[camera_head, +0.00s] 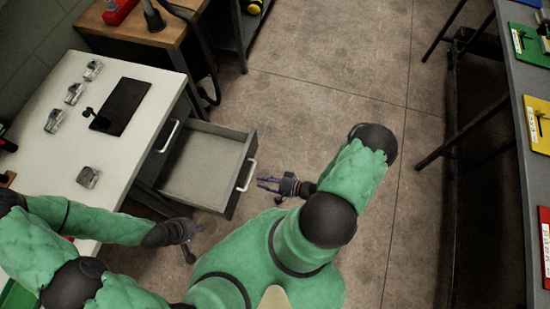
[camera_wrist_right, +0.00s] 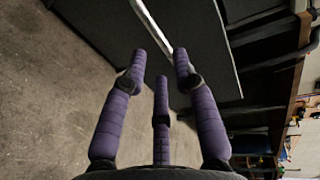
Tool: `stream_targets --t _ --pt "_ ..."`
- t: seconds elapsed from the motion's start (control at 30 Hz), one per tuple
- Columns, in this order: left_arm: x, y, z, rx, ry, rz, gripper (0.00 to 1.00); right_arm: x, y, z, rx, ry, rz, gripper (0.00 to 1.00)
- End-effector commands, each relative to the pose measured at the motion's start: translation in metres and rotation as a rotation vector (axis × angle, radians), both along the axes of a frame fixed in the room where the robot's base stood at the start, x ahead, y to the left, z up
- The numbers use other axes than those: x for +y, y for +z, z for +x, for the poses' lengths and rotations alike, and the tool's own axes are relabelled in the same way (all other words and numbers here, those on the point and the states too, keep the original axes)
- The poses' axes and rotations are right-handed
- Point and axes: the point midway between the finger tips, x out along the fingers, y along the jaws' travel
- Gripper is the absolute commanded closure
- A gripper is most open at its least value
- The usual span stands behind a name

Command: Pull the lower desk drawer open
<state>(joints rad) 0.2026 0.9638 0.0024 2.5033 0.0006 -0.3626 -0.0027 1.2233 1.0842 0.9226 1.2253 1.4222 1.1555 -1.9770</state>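The lower desk drawer (camera_head: 200,168) stands pulled out from the white-topped desk (camera_head: 60,145), and its empty inside shows. Its pale bar handle (camera_head: 246,174) is on the front panel; the handle also shows in the right wrist view (camera_wrist_right: 152,26). My right gripper (camera_head: 262,184) is just outside the handle, its fingers pointing at the drawer front. In the right wrist view the purple fingers (camera_wrist_right: 160,62) are spread with nothing between them, and the handle lies beyond their tips. My left gripper (camera_head: 194,236) hangs beside the desk's near side; its finger opening is unclear.
The closed upper drawer has its own handle (camera_head: 168,136). A black pad (camera_head: 121,106) and several small clear parts lie on the desk. A wooden bench (camera_head: 135,32) stands behind, and a grey table (camera_head: 525,130) with coloured boards is at right. Floor between is clear.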

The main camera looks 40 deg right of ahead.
Motion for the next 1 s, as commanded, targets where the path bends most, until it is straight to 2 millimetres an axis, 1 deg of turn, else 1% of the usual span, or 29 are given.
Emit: stream_targets --t 0.03,0.2,0.4,1.0 --pt "0.0 0.0 0.0 0.0 0.0 0.0 1.0 -0.007 0.002 -0.008 0.002 -0.005 -0.001 0.71" --pt "0.0 0.0 0.0 0.0 0.0 0.0 1.0 -0.021 0.007 -0.028 0.0 -0.003 -0.001 0.71" --pt "0.0 0.0 0.0 0.0 0.0 0.0 1.0 -0.03 0.011 -0.041 0.0 -0.002 0.0 0.71" --pt "0.0 0.0 0.0 0.0 0.0 0.0 1.0 -0.031 0.011 -0.043 -0.001 0.0 0.0 0.71"
